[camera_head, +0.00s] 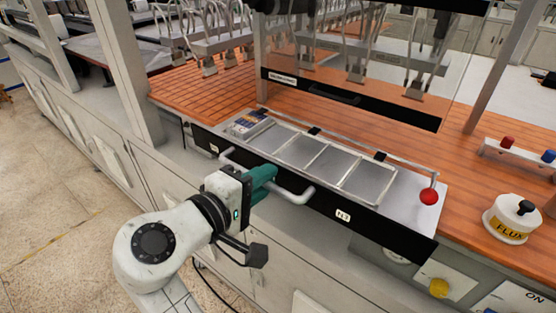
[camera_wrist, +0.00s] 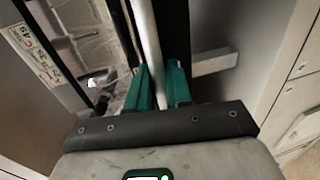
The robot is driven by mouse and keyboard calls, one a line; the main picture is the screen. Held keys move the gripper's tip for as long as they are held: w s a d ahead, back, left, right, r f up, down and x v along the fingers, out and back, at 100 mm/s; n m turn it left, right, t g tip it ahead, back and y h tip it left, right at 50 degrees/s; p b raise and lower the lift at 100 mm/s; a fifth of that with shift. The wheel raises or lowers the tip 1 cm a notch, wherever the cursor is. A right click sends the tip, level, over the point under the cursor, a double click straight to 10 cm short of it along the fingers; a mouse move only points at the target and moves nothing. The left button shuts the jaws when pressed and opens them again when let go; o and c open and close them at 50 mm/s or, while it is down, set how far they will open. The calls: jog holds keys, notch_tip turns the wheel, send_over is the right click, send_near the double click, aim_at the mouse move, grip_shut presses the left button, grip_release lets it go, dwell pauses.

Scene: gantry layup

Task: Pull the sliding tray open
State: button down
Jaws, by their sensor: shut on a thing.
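The sliding tray has a long black front panel (camera_head: 392,236) and a silver top with several shallow framed compartments. A bent silver bar handle (camera_head: 294,194) is fixed to its front. My gripper (camera_head: 263,178) has teal fingers closed around the handle's bar, near its middle. In the wrist view the bar (camera_wrist: 147,35) runs down between the two teal fingers of my gripper (camera_wrist: 159,85). The tray lies along the front of the wooden worktop. How far it stands out is hard to tell.
A small box (camera_head: 250,124) lies at the tray's left end. A red ball knob (camera_head: 429,196) stands at its right end. A white flux pot (camera_head: 510,218) is on the worktop (camera_head: 430,150) to the right. A clear guard (camera_head: 370,50) hangs behind. Floor (camera_head: 50,215) is free at left.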

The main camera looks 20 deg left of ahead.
jog(key=shift+s+a+f, duration=0.1)
jog(key=shift+s+a, duration=0.1)
jog(key=shift+s, duration=0.35)
jog(key=shift+s+a+f, duration=0.1)
jog(key=shift+s+a, duration=0.1)
jog(key=shift+s, duration=0.35)
jog(key=c, duration=1.2)
grip_release()
jog(key=shift+s+r, duration=0.1)
jog(key=shift+s, duration=0.05)
jog(key=shift+c, duration=0.2)
jog(key=b+v, duration=0.2)
jog(key=v, duration=0.8)
jog(key=shift+s+a, duration=0.2)
jog(key=shift+s, duration=0.15)
